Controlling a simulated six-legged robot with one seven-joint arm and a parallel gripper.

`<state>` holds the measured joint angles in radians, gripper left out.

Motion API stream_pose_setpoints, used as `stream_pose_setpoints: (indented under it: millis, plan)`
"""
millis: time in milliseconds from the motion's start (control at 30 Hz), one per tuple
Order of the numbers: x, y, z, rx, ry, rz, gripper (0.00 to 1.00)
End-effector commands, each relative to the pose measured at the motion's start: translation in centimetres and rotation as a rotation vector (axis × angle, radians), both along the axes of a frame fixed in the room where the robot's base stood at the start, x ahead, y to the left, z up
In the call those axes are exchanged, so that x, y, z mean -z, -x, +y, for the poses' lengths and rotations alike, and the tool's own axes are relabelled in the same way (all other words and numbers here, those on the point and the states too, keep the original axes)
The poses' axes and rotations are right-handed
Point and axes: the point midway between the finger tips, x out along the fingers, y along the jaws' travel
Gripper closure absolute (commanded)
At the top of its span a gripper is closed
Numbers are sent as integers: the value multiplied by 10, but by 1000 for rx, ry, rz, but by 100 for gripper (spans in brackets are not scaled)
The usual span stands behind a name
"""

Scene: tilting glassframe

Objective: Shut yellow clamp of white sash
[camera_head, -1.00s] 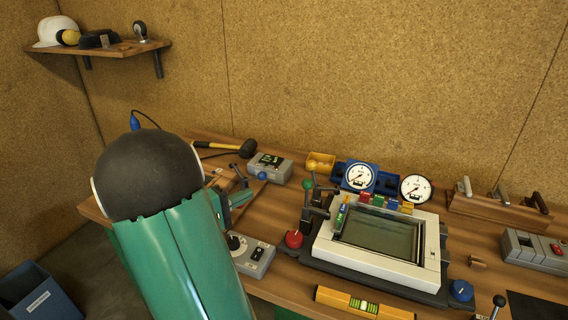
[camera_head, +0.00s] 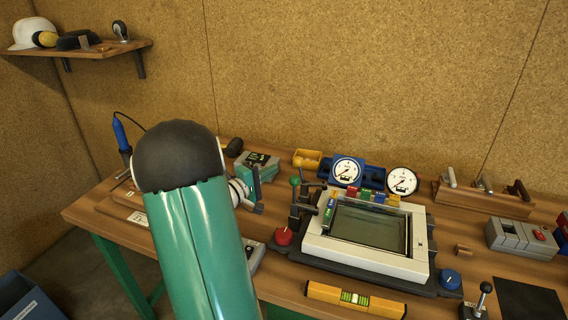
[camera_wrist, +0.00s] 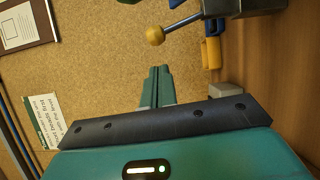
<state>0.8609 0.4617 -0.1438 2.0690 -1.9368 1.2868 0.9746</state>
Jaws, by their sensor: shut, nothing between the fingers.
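The white sash (camera_head: 315,240) is a pale frame around a dark glass pane, lying on a dark base on the bench. Coloured blocks line its far and left edges, and upright levers stand at its far-left corner. In the wrist view a yellow ball knob (camera_wrist: 155,35) on a grey rod sticks out at the top; I cannot tell if it belongs to the yellow clamp. My gripper (camera_head: 257,182) is left of the levers, apart from the sash and partly hidden by my arm. In the wrist view its teal fingers (camera_wrist: 157,84) are together and empty, apart from the knob.
Two round gauges (camera_head: 347,170) and a yellow bin (camera_head: 307,159) stand behind the sash. A red knob (camera_head: 284,236) is at its left, a blue knob (camera_head: 450,279) at its right. A spirit level (camera_head: 355,299) lies in front.

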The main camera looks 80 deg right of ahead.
Motion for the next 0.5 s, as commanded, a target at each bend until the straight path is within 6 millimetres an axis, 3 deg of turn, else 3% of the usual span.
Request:
stream_pose_setpoints:
  millis: [233, 500]
  plan:
    - [0, 22, -39, 2, -1, 0, 100]
    - [-1, 30, -54, -1, -1, 1, 100]
